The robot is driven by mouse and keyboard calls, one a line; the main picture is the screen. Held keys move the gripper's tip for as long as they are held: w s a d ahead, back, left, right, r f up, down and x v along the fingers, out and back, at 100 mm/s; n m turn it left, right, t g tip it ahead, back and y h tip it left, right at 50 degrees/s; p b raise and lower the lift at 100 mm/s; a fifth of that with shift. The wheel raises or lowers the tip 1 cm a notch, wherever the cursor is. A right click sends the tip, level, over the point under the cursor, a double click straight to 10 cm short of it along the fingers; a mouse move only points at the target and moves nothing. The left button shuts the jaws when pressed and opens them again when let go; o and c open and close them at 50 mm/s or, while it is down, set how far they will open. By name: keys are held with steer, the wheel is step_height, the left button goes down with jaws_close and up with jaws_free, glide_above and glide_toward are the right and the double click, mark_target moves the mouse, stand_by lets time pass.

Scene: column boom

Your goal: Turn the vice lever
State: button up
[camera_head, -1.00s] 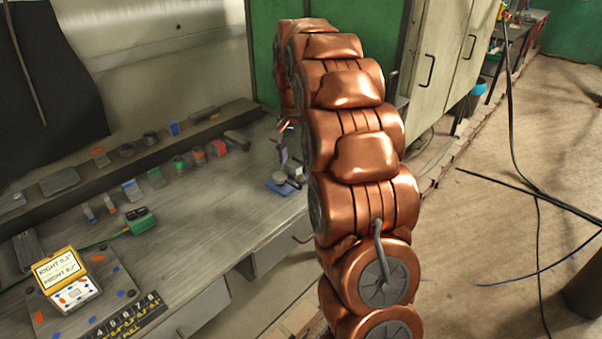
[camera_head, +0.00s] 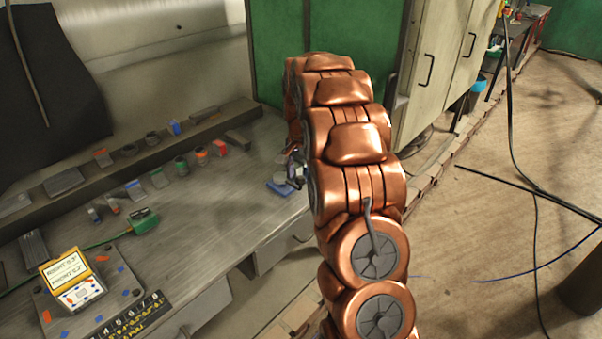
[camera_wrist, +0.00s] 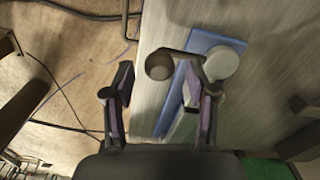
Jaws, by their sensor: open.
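The vice shows in the wrist view as a blue base (camera_wrist: 228,43) with a pale round part (camera_wrist: 222,65) on it. Its lever (camera_wrist: 180,52) is a dark bar ending in a round brown-grey knob (camera_wrist: 158,65). My gripper (camera_wrist: 161,82) is open, and the knob appears in the gap between its fingers, nearer the right one. I cannot tell whether a finger touches the lever. In the head view the vice's blue base (camera_head: 279,187) sits at the bench's right edge, and my arm hides part of the vice and gripper.
The grey bench (camera_head: 215,215) carries a row of small blocks along its back ledge. A yellow display box (camera_head: 70,278) and a green box (camera_head: 144,221) stand at its left. Cabinets (camera_head: 440,75) rise behind my arm. Loose cables cross the floor at right.

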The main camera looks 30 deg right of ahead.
steer(key=shift+f, duration=0.35)
steer(key=shift+c, duration=0.2)
jaws_close()
